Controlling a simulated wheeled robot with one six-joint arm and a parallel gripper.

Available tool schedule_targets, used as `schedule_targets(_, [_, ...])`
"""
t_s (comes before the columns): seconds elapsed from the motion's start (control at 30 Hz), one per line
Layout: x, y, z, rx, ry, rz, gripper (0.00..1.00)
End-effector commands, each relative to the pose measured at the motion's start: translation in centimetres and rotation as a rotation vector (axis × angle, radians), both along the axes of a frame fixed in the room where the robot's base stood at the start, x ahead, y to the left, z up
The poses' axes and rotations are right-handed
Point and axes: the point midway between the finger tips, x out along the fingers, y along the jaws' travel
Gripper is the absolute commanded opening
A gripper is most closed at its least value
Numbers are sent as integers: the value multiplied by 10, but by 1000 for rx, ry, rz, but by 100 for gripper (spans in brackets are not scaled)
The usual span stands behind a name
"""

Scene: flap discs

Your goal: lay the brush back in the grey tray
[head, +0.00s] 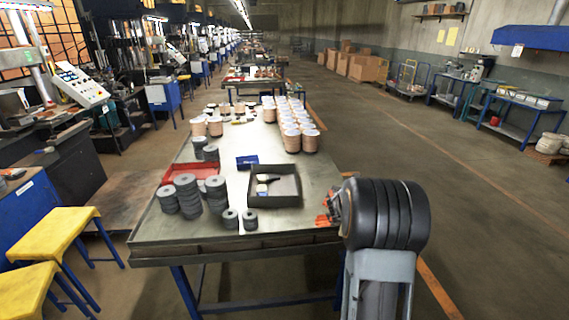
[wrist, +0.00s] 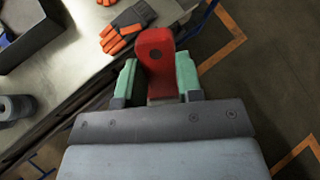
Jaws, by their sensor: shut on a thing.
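In the wrist view my gripper (wrist: 157,82) is shut on a red piece with a round hole (wrist: 155,58), which looks like the brush's handle. Its pale green pads press both sides. The bristles are not visible. The dark grey tray (head: 275,201) sits on the table in the head view, left of my arm. A black and cream item (head: 265,180) lies inside it. The tray's corner shows at the wrist view's upper left (wrist: 32,42). My gripper is beyond the table's edge, to the right of the tray. In the head view my arm hides the gripper and its load.
Orange and dark gloves (wrist: 127,28) lie at the table edge near my gripper. Several grey disc stacks (head: 188,196) stand left of the tray, with a red tray (head: 190,172) behind. A blue box (head: 247,162) sits behind the grey tray. Pale-topped stacks (head: 292,130) stand farther back.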

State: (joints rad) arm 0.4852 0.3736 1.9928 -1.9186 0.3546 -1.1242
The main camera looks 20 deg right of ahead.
Motion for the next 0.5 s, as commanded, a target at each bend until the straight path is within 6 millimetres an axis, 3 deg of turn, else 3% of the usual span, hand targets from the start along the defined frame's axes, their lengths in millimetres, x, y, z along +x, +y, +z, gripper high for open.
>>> schedule_targets(0.13, [2,8,12,66,29,138,10])
schedule_targets(0.27, [5,26,6,111,59,251,10])
schedule_targets(0.5, [5,36,0,131,74,317,10])
